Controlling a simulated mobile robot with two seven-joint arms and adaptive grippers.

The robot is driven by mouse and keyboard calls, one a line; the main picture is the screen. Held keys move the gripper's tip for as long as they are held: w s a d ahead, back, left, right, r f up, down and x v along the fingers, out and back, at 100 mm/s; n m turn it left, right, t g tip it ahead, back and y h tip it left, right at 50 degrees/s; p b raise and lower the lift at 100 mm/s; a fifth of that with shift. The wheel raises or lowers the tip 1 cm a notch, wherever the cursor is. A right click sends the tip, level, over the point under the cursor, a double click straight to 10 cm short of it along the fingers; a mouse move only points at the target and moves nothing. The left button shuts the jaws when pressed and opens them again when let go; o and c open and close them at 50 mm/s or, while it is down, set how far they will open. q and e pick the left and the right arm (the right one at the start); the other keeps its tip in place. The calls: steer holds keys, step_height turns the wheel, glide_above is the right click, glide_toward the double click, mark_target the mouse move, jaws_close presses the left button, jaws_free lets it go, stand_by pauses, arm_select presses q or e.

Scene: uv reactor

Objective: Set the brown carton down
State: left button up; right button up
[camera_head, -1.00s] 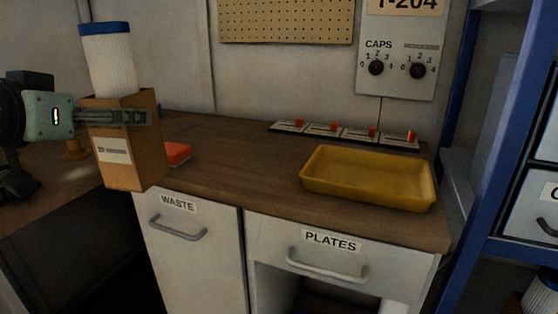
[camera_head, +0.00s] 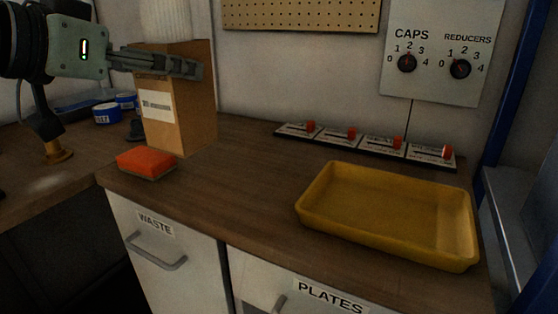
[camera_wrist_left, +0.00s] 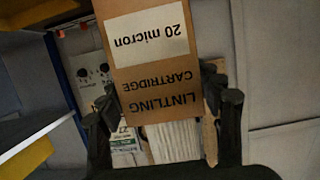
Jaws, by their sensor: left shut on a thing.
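The brown carton (camera_head: 185,112) is upright at the back left of the wooden counter, with a white pleated cartridge (camera_head: 166,22) standing out of its top. My left gripper (camera_head: 192,66) is shut on the carton near its upper edge. In the left wrist view the carton (camera_wrist_left: 152,75) shows "LINTLING CARTRIDGE" and "20 micron" upside down between the dark fingers (camera_wrist_left: 160,112). The carton's base appears at or just above the counter behind the red sponge; I cannot tell whether it touches. My right gripper is not in view.
A red sponge (camera_head: 146,162) lies at the counter's left edge, just in front of the carton. A yellow tray (camera_head: 390,250) sits at the right. A row of red switches (camera_head: 352,134) runs along the wall. The counter's middle (camera_head: 240,180) is clear.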

arm_select(q)
steer(key=w+d+f, duration=0.6)
steer(key=w+f, duration=0.3)
steer(key=f, duration=0.2)
steer(key=shift+d, duration=0.35)
steer(key=o, duration=1.5)
steer(key=shift+c, duration=0.2)
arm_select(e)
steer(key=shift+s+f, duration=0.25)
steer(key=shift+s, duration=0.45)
arm_select(q)
steer(key=shift+r, duration=0.1)
